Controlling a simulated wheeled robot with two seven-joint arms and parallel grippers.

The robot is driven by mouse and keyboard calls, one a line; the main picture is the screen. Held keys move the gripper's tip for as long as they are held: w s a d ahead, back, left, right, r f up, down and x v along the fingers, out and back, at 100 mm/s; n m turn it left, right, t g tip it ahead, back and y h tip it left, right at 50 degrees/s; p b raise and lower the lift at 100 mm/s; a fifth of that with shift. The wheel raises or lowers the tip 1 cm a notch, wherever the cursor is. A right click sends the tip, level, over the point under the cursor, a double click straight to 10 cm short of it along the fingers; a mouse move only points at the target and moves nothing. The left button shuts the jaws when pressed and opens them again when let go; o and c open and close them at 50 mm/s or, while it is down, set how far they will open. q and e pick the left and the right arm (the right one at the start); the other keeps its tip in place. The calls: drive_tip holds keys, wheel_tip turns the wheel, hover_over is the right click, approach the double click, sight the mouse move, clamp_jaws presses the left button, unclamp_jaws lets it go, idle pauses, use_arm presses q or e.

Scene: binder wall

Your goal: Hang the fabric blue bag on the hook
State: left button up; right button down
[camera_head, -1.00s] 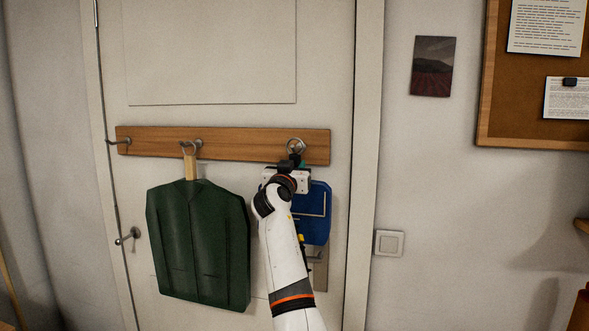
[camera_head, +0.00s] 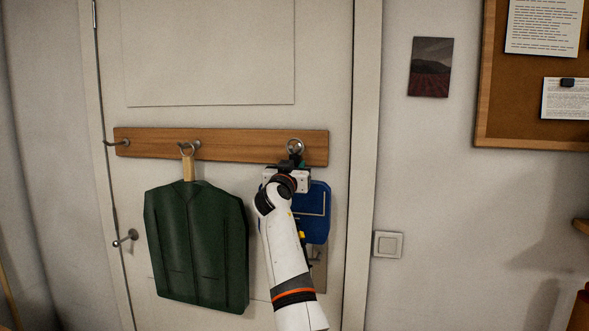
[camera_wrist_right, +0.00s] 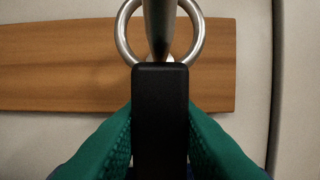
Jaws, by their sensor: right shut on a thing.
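The blue fabric bag (camera_head: 318,212) hangs upright in front of the door, partly hidden behind my right arm. My right gripper (camera_head: 294,163) is just below the right hook of the wooden rack (camera_head: 240,146). In the right wrist view its green fingers are shut on the bag's black tab (camera_wrist_right: 160,105). A metal ring (camera_wrist_right: 122,38) stands above the tab. The steel hook (camera_wrist_right: 158,25) shows inside the ring's outline. I cannot tell from the depth whether the ring rests on the hook. My left gripper is out of view.
A green jacket (camera_head: 197,245) hangs from the rack's middle hook, left of my right arm. The left hook (camera_head: 118,143) is bare. A door handle (camera_head: 126,238) sticks out at left. A light switch (camera_head: 387,244) and a corkboard (camera_head: 480,130) are on the right wall.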

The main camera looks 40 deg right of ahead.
drive_tip(key=shift+f+b, duration=0.8)
drive_tip(key=shift+f, duration=0.05)
drive_tip(key=c, duration=1.1)
unclamp_jaws()
drive_tip(key=shift+f, duration=0.1)
drive_tip(key=b+v, duration=0.3)
drive_tip(key=v, duration=0.9)
